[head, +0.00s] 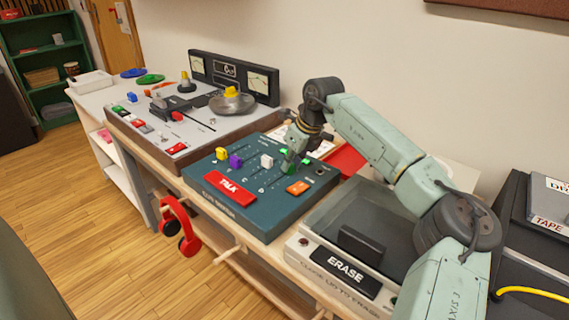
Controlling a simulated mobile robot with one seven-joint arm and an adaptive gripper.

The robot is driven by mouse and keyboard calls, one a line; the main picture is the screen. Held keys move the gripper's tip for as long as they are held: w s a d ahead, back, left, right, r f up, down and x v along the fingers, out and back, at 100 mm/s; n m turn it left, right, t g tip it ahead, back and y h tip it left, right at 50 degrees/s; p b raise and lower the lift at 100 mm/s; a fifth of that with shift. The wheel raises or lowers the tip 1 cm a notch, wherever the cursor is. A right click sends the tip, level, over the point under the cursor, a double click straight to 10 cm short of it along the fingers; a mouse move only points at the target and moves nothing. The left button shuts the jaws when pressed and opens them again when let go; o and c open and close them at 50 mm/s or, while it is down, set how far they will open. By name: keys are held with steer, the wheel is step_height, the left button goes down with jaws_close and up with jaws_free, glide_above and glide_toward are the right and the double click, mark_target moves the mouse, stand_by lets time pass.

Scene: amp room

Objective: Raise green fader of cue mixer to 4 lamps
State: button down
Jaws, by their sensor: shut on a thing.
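The cue mixer (262,205) is a dark teal box on the bench with a sloped top. Its fader caps are yellow (221,153), purple (236,161), white (267,160) and green, standing in a row of slots. My gripper (288,158) is over the right part of the mixer, pointing down, shut on the green fader (286,165). The fingers hide most of this cap. Bits of green show around the fingers, and I cannot tell how many lamps are lit. A red TALK button (230,185) and an orange button (298,188) sit near the front.
A tape machine (175,120) with meters stands left of the mixer. An ERASE unit (345,270) with a dark lid stands close on the right, under my arm. Red headphones (180,225) hang at the bench front. Tape boxes (545,195) are at far right.

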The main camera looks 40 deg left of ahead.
steer(key=shift+w, duration=0.15)
steer(key=c, duration=1.6)
jaws_free()
steer(key=shift+o, duration=0.2)
steer(key=v, duration=1.2)
